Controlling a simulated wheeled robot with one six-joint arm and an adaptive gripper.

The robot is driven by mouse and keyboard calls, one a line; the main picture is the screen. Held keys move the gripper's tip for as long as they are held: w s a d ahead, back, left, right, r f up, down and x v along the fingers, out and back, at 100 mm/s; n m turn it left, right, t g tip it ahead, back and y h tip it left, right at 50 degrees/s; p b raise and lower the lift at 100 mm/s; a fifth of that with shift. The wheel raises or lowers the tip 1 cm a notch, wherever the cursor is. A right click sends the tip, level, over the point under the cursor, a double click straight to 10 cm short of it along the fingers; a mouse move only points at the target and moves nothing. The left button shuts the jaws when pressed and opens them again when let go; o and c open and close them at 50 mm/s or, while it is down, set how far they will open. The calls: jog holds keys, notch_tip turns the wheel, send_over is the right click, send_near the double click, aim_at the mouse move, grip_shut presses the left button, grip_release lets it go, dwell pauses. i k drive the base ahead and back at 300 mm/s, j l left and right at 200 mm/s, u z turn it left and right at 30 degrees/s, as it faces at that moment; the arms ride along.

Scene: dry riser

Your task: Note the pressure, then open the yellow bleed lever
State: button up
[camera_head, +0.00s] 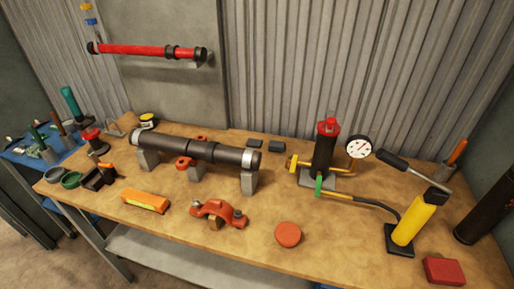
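A pressure gauge (359,147) with a white round face stands beside a black upright cylinder (323,153) with a red top, at the right of the bench. Its markings are too small to read. A yellow lever (292,163) sticks out low on the cylinder's left side; I cannot tell whether it is open or closed. A green lever (318,184) sits at the front of the cylinder's base, where a hose (365,202) joins. My gripper is not in view.
The hose runs to a yellow hand pump (414,220) with a long black-gripped handle (391,159). A dark pipe (190,148) rests on grey blocks at left-centre. An orange clamp (218,211), a red disc (288,234) and a red block (443,271) lie along the front of the wooden bench (340,250).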

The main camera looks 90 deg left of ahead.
aim_at(294, 158)
jog(key=u, duration=2)
